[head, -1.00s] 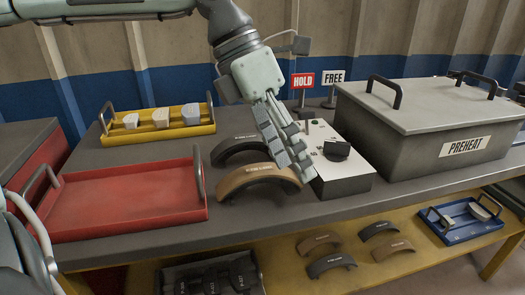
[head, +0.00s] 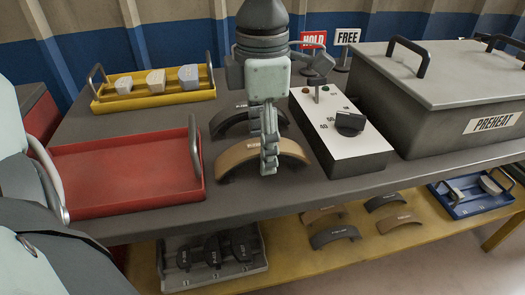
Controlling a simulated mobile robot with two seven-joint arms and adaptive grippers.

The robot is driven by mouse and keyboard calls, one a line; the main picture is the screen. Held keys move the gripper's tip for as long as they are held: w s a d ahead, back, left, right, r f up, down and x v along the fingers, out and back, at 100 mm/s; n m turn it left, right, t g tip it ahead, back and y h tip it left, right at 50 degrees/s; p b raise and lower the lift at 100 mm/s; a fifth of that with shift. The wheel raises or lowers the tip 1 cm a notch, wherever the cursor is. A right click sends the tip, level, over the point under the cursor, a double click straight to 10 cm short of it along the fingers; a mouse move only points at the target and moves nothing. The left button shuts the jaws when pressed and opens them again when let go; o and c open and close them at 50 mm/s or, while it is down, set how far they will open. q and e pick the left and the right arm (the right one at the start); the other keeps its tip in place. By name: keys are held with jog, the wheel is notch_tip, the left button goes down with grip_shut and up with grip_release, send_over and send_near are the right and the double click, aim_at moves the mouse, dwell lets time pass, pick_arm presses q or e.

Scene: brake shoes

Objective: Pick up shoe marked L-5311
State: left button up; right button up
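A tan arched brake shoe (head: 236,157) stands on the grey bench, its label partly hidden by my gripper. A black arched shoe (head: 228,121) stands just behind it, also partly covered. On the lower yellow shelf lie a tan shoe (head: 322,214), a dark shoe (head: 334,236), another dark shoe (head: 386,201) and another tan shoe (head: 400,223). Their labels are too small to read. My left gripper (head: 269,165) points down at the bench's tan shoe, its fingers in front of the arch. The fingers overlap, so the gap and any contact are unclear. My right gripper is not seen.
A red tray (head: 120,171) and a yellow tray (head: 150,99) with pads stand left. A control box (head: 350,155) and PREHEAT box (head: 440,105) stand right. HOLD (head: 313,40) and FREE (head: 347,37) signs stand behind. A grey tray (head: 255,268) and blue tray (head: 480,206) sit below.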

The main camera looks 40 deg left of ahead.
pick_arm(q)
jog(key=shift+f, duration=0.15)
grip_shut()
dwell(0.4)
